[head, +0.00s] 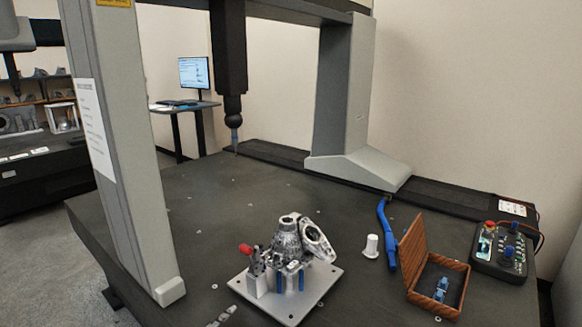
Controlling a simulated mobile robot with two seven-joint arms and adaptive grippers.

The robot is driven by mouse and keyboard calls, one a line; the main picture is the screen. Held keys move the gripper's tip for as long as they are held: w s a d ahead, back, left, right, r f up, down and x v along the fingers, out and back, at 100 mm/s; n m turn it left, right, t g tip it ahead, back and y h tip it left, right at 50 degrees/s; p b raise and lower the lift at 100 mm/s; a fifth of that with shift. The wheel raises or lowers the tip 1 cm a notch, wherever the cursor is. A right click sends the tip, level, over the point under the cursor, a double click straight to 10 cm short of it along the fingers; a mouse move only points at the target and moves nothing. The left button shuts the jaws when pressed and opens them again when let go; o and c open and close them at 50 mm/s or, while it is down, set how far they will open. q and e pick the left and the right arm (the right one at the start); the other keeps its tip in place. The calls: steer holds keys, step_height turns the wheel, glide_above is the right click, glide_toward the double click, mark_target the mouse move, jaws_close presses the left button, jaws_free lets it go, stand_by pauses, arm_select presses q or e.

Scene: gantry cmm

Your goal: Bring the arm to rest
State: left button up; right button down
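Neither of my arms nor grippers shows clearly in the head view. A small grey piece (222,316) shows at the bottom edge, left of the fixture plate; I cannot tell what it is. A metal casting (288,240) is mounted on a light square fixture plate (318,285) on the dark table, with a red knob (245,248) at its left. The gantry's dark vertical column (229,50) hangs over the far part of the table, its probe (234,137) pointing down.
An open wooden box (412,240) holds a blue item (441,288). A blue curved object (387,235) and a white cylinder (371,246) stand left of it. A control box (500,250) is at the right. Gantry legs (345,100) (120,150) flank the table (220,210), whose middle is clear.

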arm_select(q)
steer(key=s+a+f+n+g+y, duration=0.1)
steer(key=s+f+n, duration=0.2)
steer(key=s, duration=0.9)
steer(key=s+a+f+n+g+y+p, duration=0.1)
steer(key=s+f+n, duration=0.3)
steer(key=s+f, duration=0.4)
steer(key=s+a+f+n+g+y+p, duration=0.1)
steer(key=s+f, duration=0.5)
steer(key=s, duration=1.2)
steer(key=a+n+g, duration=0.1)
steer(key=n+g, duration=0.1)
steer(key=n, duration=0.1)
steer(key=shift+a+f+y, duration=0.2)
steer(key=shift+y, duration=0.1)
